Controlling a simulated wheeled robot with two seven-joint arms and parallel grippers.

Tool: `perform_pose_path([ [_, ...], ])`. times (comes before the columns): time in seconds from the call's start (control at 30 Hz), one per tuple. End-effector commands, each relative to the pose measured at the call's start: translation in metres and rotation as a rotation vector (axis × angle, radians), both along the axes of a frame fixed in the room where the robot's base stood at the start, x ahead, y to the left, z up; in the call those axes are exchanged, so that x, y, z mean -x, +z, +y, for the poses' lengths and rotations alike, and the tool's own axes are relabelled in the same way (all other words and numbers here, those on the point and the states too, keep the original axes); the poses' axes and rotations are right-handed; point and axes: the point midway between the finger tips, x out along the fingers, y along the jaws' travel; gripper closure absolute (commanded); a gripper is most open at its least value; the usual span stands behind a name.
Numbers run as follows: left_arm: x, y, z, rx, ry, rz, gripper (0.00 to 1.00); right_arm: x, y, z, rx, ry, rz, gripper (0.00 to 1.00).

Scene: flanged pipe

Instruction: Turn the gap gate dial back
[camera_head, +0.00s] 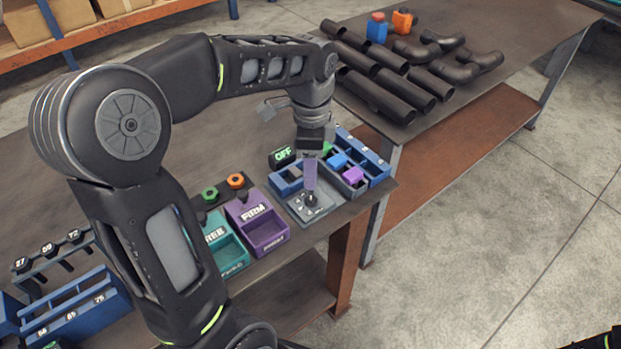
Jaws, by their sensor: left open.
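The gap gate dial (309,200) is a small dark knob on a grey plate (325,207), at the front right of the near table. A display reading OFF in green (283,155) stands just behind it. My left gripper (311,187) points down right over the dial, with its fingertips at or just above the knob; I cannot tell whether they touch it. The gripper is open. Part of the dial is hidden by the fingers.
A purple tray (262,228) and a teal tray (229,252) sit left of the dial. A blue rack (372,167) with coloured blocks is close on the right. Black pipes (385,90) lie on the far table. The table's front edge is near the dial.

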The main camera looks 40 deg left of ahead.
Motion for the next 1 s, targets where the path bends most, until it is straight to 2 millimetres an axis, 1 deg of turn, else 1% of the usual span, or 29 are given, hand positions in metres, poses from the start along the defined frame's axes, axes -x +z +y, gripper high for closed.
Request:
perform_pose_path([
  [0.23,0.000,-0.001,0.000,0.000,0.001,0.000,0.49,0.000,0.000,0.000,0.001,-0.001,0.001,0.64],
  [0.37,0.000,-0.009,0.000,0.001,0.001,0.001,0.49,0.000,0.001,0.000,0.000,-0.001,0.001,0.64],
  [0.47,0.001,-0.021,0.000,0.002,0.001,0.003,0.49,0.000,0.002,0.000,0.001,-0.001,0.001,0.64],
  [0.7,0.001,-0.059,-0.001,0.002,0.000,0.003,0.49,0.001,0.005,0.000,0.002,-0.001,0.002,0.64],
  [0.8,0.000,-0.070,0.000,0.001,0.000,0.002,0.49,0.001,0.005,0.000,0.002,-0.001,0.003,0.64],
  [0.9,0.000,-0.077,0.000,0.001,0.001,-0.001,0.49,0.001,0.006,0.000,0.002,-0.001,0.003,0.64],
  [1.0,0.000,-0.079,0.000,0.001,0.001,-0.001,0.49,0.001,0.005,-0.001,0.002,-0.001,0.003,0.64],
])
